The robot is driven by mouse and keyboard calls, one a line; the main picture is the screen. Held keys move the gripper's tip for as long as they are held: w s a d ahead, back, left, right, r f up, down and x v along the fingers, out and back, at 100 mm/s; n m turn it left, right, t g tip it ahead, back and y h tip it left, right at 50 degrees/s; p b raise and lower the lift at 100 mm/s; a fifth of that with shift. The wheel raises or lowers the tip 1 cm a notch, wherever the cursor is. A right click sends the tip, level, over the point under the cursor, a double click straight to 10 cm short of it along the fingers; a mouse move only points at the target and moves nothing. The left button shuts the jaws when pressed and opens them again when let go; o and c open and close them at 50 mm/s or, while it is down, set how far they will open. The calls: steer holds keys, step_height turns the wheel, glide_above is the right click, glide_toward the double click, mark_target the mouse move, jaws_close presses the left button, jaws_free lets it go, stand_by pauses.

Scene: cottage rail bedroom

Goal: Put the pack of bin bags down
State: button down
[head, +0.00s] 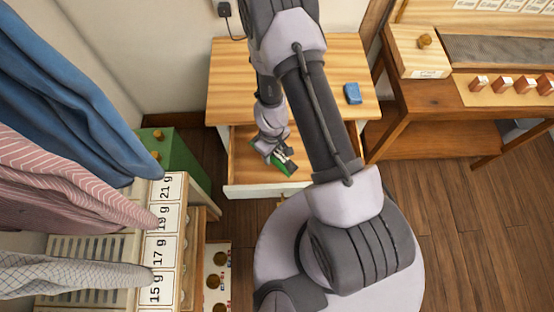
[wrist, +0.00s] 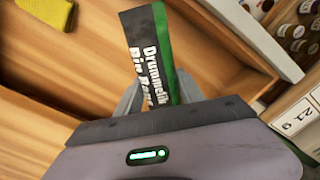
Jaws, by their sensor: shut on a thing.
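The pack of bin bags (wrist: 150,50) is dark with green edges and white lettering. My gripper (wrist: 160,92) is shut on it, with a finger on each side, and the pack sticks out past the fingertips. In the head view the pack (head: 287,169) and my gripper (head: 275,152) are over the open drawer (head: 240,191), which has a white front and a bare wooden inside. I cannot tell whether the pack touches the drawer floor. My arm hides the drawer's right part.
A blue item (head: 352,93) lies on the wooden top (head: 232,75) above the drawer. A yellow item (wrist: 48,12) shows in the wrist view. Hanging clothes (head: 70,90) and a green cabinet (head: 185,157) stand left; a wooden bench (head: 420,95) stands right.

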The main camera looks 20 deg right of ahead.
mark_target(273, 159)
step_height(273, 159, down, 5)
steer(key=b, duration=0.3)
steer(key=shift+f+b, duration=0.15)
steer(key=shift+b, duration=0.2)
steer(key=shift+r+p, duration=0.3)
steer(key=shift+r, duration=0.05)
steer(key=shift+f, duration=0.2)
steer(key=c, duration=0.7)
jaws_free()
